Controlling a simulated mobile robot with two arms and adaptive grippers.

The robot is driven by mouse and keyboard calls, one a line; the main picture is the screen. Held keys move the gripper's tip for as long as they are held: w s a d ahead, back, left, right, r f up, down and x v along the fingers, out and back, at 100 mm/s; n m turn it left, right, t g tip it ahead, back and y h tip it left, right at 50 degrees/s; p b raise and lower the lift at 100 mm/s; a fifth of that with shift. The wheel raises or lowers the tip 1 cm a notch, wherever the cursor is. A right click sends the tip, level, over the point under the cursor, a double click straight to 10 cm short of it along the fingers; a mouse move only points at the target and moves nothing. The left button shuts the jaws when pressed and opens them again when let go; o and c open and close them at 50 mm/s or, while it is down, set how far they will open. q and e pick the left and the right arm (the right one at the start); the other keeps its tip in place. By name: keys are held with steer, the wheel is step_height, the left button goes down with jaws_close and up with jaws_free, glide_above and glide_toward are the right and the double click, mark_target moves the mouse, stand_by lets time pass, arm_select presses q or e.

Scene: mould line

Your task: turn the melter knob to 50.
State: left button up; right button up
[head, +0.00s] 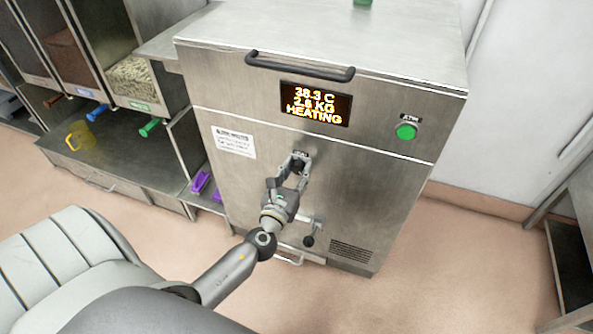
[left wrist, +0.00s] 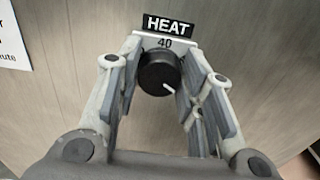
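The melter (head: 330,190) is a steel cabinet whose display (head: 316,104) reads 38.3 C, 2.6 KG, HEATING. Its black round knob (left wrist: 158,73) sits under a HEAT label (left wrist: 168,24) and a plate reading 40 (left wrist: 165,42). The knob's white pointer line points to the lower right in the left wrist view. My left gripper (head: 292,164) is at the melter front. In the left wrist view its fingers (left wrist: 163,62) are spread on both sides of the knob, with narrow gaps showing. The knob is mostly hidden in the head view. My right gripper is not in view.
A dark handle bar (head: 300,66) and a green button (head: 405,131) are on the melter front. A spout with a black knob (head: 308,241) is below my gripper.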

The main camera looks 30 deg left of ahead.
arm_select(q)
steer(key=o, duration=0.4)
steer(key=shift+c, duration=0.2)
steer(key=v, duration=1.2)
steer(key=shift+f, duration=0.1)
